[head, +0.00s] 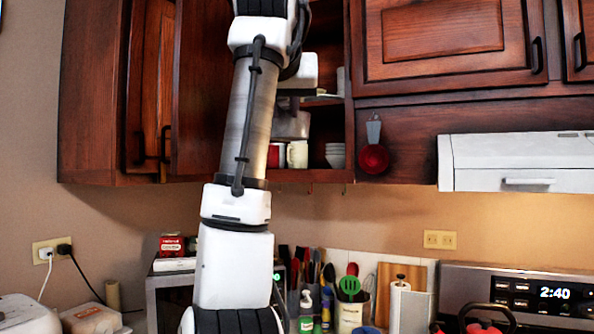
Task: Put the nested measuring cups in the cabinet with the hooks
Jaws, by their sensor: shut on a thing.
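My gripper (288,103) is inside the open wall cabinet (349,130), mostly hidden behind my own arm. It is shut on a pale grey object just under it, which appears to be the nested measuring cups (291,125); only its right part shows. The object is above the mugs, and I cannot tell whether it touches them. Small hooks (343,188) show under the cabinet's bottom edge. A red measuring cup with a grey handle (373,157) hangs on the panel to the right of the opening.
The open door (200,90) is left of my arm. A range hood (515,160) is at right. Utensils (350,285) crowd the counter below.

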